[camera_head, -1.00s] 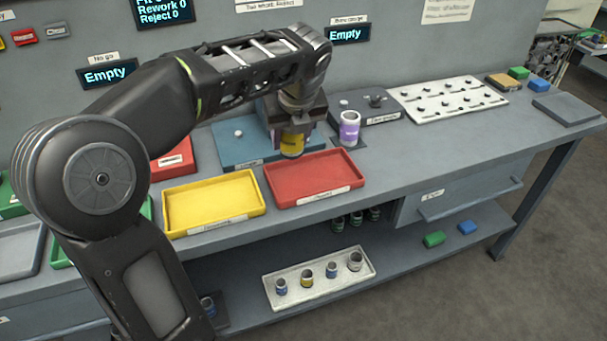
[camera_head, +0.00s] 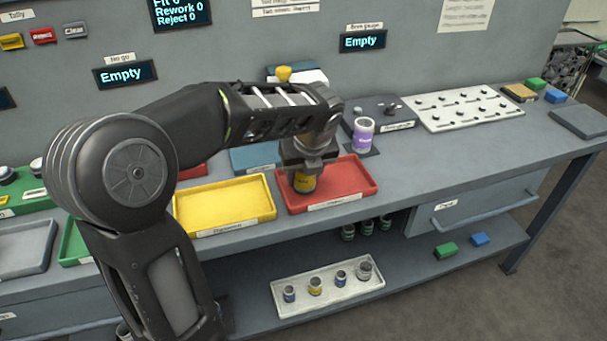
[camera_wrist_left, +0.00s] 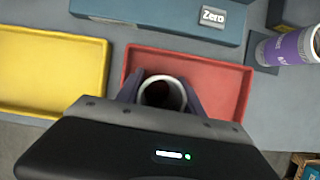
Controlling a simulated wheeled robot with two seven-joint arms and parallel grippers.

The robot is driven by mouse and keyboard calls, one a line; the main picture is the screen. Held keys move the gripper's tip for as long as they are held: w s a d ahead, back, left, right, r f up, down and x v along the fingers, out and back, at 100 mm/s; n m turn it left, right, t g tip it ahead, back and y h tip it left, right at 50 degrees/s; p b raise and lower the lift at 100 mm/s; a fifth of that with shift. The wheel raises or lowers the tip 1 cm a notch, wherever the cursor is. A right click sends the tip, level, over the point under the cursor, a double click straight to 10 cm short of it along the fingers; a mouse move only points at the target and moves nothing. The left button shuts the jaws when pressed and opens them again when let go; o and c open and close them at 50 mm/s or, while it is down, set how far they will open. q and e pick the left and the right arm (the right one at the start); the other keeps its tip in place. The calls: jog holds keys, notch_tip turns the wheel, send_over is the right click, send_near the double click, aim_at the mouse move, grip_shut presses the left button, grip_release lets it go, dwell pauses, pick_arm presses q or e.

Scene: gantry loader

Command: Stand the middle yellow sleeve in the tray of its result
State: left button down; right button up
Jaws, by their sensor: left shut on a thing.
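My left gripper (camera_head: 306,172) is shut on a yellow sleeve (camera_head: 305,185), which is upright over the left part of the red tray (camera_head: 352,188). I cannot tell whether the sleeve touches the tray floor. In the left wrist view the sleeve's round open top (camera_wrist_left: 163,94) sits between the fingers, over the red tray (camera_wrist_left: 228,85). The yellow tray (camera_head: 222,204) lies directly left of the red one; it also shows in the left wrist view (camera_wrist_left: 50,72). Both trays hold nothing else that I can see. My right gripper is not in view.
A purple-labelled sleeve (camera_head: 363,136) stands behind the red tray on the right. A white pegged board (camera_head: 468,107) lies further right. The blue gauge block (camera_head: 254,158) is partly hidden behind my arm. A white rack (camera_head: 328,287) with several small sleeves is on the lower shelf.

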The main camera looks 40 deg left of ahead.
pick_arm(q)
jog(key=shift+f, duration=0.1)
jog(key=c, duration=0.7)
grip_release()
jog(key=shift+c, duration=0.2)
jog(key=shift+d+r, duration=0.15)
jog(key=shift+r, duration=0.5)
jog(key=p+v, duration=0.1)
jog(key=v, duration=1)
jog(key=shift+s+d, duration=0.1)
